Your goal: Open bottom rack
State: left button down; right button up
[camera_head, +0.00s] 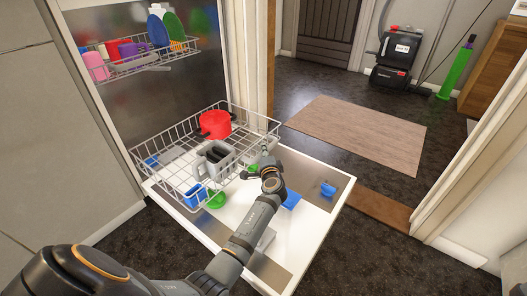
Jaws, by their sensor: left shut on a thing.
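The bottom rack (183,187) is a grey wire basket, pulled partly out over the open white dishwasher door (310,222). It holds a red pot (215,124), a grey cutlery holder (222,167) and a blue cup (196,196). My left gripper (265,158) is at the rack's front right part, shut on its wire rim; the fingertips are small and partly hidden by the wrist. My right gripper is not in view.
The upper rack (140,68) with colourful cups and plates sits inside the dishwasher. Blue and green items lie on the door, among them a blue piece (328,189). A brown mat (350,135) lies on the dark floor beyond. A wooden door frame stands at right.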

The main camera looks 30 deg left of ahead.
pick_arm(q)
jog(key=shift+d, duration=0.3)
jog(key=c, duration=1.2)
grip_release()
jog(key=v, duration=0.7)
jog(key=shift+s+d, duration=0.1)
jog(key=shift+s, duration=0.1)
